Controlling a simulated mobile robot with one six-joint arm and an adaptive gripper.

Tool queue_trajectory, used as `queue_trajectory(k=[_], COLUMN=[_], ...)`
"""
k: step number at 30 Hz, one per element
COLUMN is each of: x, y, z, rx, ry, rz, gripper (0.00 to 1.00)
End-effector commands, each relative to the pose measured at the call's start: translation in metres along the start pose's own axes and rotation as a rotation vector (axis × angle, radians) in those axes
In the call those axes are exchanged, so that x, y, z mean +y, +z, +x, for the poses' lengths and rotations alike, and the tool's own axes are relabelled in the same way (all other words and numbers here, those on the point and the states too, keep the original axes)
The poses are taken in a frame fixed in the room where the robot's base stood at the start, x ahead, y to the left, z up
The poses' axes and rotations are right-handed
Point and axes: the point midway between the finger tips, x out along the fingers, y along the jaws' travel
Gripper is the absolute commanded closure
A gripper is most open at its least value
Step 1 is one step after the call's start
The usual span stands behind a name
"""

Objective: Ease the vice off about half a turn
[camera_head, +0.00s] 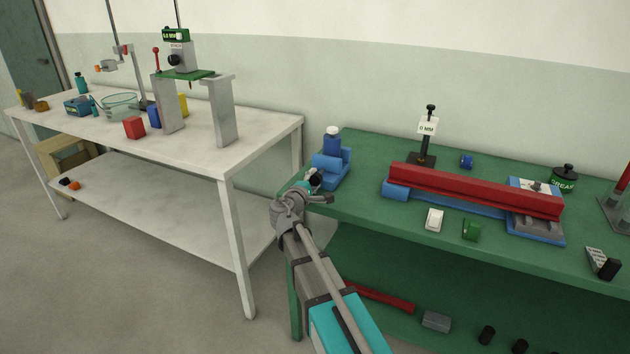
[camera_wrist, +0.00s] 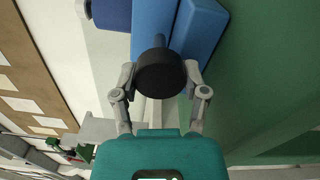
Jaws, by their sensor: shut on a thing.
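The blue vice (camera_head: 335,169) stands at the left end of the green bench. A dark blue cylinder with a white top (camera_head: 332,144) sits upright at the vice; whether its jaws grip it is unclear here. In the wrist view the vice (camera_wrist: 193,32) fills the top middle, and its round black knob (camera_wrist: 160,73) on a short screw faces me. My gripper (camera_head: 314,184) is at the near left side of the vice. In the wrist view my gripper (camera_wrist: 160,80) has one finger on each side of the knob, shut on it.
On the green bench (camera_head: 372,150) a long red bar (camera_head: 470,188) rests on blue supports right of the vice. A white block (camera_head: 434,219) and a green piece (camera_head: 471,230) lie in front of it. A white table (camera_head: 215,155) stands to the left, across a gap.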

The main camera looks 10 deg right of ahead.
Motion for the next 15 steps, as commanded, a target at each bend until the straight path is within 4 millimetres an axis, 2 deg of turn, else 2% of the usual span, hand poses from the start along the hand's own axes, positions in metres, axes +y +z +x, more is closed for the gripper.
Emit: queue_trajectory(k=[6,15], x=[-0.0026,-0.0031], y=[0.0029,0.0031], z=[-0.0012,-0.0013], rx=[-0.006,-0.005], ry=[-0.005,-0.006], rz=[-0.166,-0.293], gripper=[0.9,0.9])
